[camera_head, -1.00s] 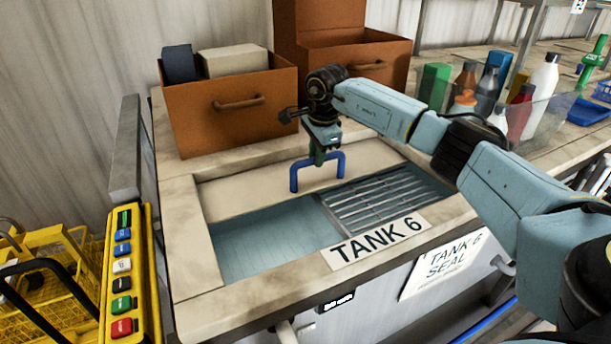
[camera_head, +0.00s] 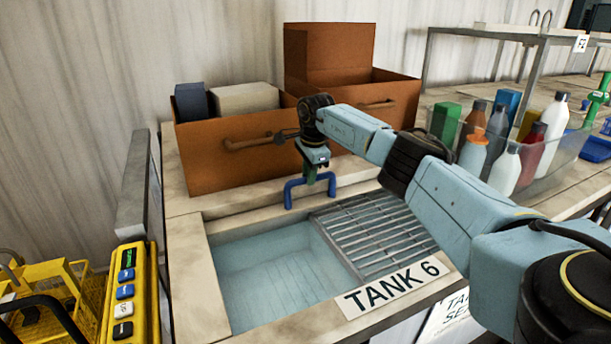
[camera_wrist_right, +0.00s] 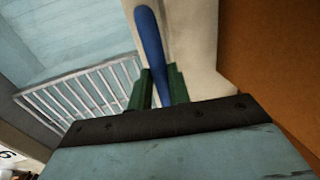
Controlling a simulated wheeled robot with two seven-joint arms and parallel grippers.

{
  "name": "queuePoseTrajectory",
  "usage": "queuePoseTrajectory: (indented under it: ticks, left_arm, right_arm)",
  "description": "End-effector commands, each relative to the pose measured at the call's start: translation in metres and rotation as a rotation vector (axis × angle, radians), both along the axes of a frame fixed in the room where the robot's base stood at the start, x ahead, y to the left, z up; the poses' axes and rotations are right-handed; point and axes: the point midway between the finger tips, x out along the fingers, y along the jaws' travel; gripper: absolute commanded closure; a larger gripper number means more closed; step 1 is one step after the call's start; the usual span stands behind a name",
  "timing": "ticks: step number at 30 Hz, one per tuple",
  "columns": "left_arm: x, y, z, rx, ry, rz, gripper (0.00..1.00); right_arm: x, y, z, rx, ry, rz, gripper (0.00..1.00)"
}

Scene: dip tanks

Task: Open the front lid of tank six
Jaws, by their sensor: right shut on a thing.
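Tank six (camera_head: 275,275) is an open basin of pale blue water, with a metal grate (camera_head: 375,235) over its right part. A "TANK 6" label (camera_head: 392,287) lies on its front rim. A pale lid panel (camera_head: 245,222) with a blue U-shaped handle (camera_head: 290,195) is at the tank's back edge. My right gripper (camera_head: 311,180) points down and is shut on the handle. In the right wrist view, the green fingers (camera_wrist_right: 158,88) sit on both sides of the blue handle bar (camera_wrist_right: 149,45). My left gripper is out of view.
Brown boxes (camera_head: 225,165) stand close behind the tank and my right gripper. A clear bin (camera_head: 535,180) of several bottles is to the right. A yellow button panel (camera_head: 130,300) is at the left front. The space above the water is clear.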

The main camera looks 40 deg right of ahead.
Motion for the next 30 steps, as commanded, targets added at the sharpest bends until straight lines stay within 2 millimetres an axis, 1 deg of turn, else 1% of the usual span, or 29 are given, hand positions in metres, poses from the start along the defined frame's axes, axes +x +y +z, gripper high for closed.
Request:
queuePoseTrajectory:
  ticks: [7, 8, 12, 20, 23, 26, 29, 30]
  left_arm:
    - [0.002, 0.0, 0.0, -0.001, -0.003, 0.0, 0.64]
    - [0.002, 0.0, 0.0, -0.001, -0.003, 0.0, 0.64]
    - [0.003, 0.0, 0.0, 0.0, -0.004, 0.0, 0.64]
    - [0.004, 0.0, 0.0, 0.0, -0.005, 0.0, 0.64]
    - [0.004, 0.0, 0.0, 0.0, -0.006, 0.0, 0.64]
    - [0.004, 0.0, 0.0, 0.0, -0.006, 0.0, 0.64]
    - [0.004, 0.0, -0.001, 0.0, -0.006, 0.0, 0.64]
    - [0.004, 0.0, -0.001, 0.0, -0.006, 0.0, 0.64]
  right_arm:
    - [0.001, -0.001, 0.002, -0.003, -0.004, -0.001, 1.0]
    - [0.001, -0.001, 0.002, -0.003, -0.004, -0.001, 0.77]
    - [0.001, -0.001, 0.001, -0.003, -0.002, -0.001, 0.59]
    - [0.0, 0.0, 0.001, -0.002, -0.002, 0.0, 0.59]
    - [0.0, 0.0, 0.006, -0.002, -0.002, 0.001, 0.59]
    - [-0.002, 0.001, 0.018, -0.002, -0.003, 0.001, 0.59]
    - [-0.006, 0.002, 0.038, -0.002, -0.006, 0.002, 0.59]
    - [-0.007, 0.003, 0.047, -0.001, -0.007, 0.001, 0.59]
